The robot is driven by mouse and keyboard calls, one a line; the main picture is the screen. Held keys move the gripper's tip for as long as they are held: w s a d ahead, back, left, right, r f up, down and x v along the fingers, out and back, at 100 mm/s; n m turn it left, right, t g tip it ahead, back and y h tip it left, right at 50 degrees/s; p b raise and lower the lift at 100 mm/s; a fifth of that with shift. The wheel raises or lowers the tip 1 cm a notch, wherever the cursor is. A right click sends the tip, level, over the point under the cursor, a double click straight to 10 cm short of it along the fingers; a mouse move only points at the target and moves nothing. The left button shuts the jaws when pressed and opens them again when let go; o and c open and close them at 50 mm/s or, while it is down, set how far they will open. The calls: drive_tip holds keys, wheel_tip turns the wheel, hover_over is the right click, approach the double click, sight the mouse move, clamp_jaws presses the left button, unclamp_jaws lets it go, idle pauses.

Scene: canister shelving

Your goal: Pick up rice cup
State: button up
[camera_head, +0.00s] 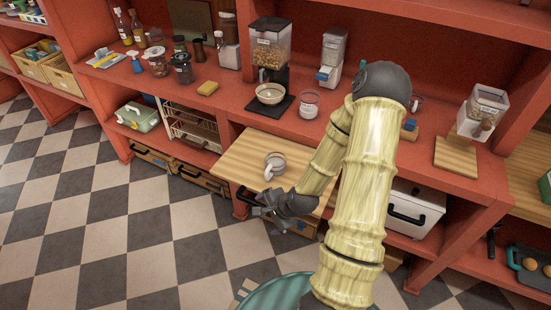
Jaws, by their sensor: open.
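A small pale cup or scoop (274,163) with a handle sits on the light wooden pull-out board (237,160); it may be the rice cup. A clear container (309,104) with white contents and a label stands on the red counter behind the board; I cannot tell whether it holds rice. My gripper (262,206) is open and hangs near the front edge of the board, in front of the pale cup and apart from it. My arm hides the right part of the board.
A dispenser (270,45) with a bowl (270,94) under it stands on the counter. A white dispenser (331,58) stands to its right, and another (482,112) stands beyond my arm. A white drawer box (414,210) is below. The checkered floor at left is clear.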

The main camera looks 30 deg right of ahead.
drive_tip(key=w+d+r+m+t+h+p, duration=0.2)
drive_tip(key=d+m, duration=0.3)
drive_tip(key=m, duration=0.5)
drive_tip(key=w+d+r+m+t+h+p, duration=0.2)
drive_tip(key=d+r+m+t, duration=0.3)
drive_tip(key=m, duration=0.5)
drive_tip(key=shift+w+d+m+t+p, duration=0.15)
drive_tip(key=shift+d+m+t+p, duration=0.15)
drive_tip(key=shift+p, duration=0.35)
drive_tip(key=shift+f, duration=0.15)
drive_tip(key=b, duration=0.2)
drive_tip(key=w+b, duration=0.1)
drive_tip(key=b, duration=0.1)
drive_tip(key=shift+d+f+b, duration=0.3)
drive_tip(key=shift+b, duration=0.1)
drive_tip(key=shift+w+b, duration=0.2)
drive_tip(key=shift+b, duration=0.65)
drive_tip(key=b, duration=0.3)
drive_tip(key=shift+w+f, duration=0.15)
drive_tip(key=shift+w, duration=0.15)
drive_tip(key=b, duration=0.3)
drive_tip(key=shift+w+a+f+b, duration=0.2)
drive_tip(key=shift+a+b, duration=0.05)
drive_tip(key=shift+b, duration=0.05)
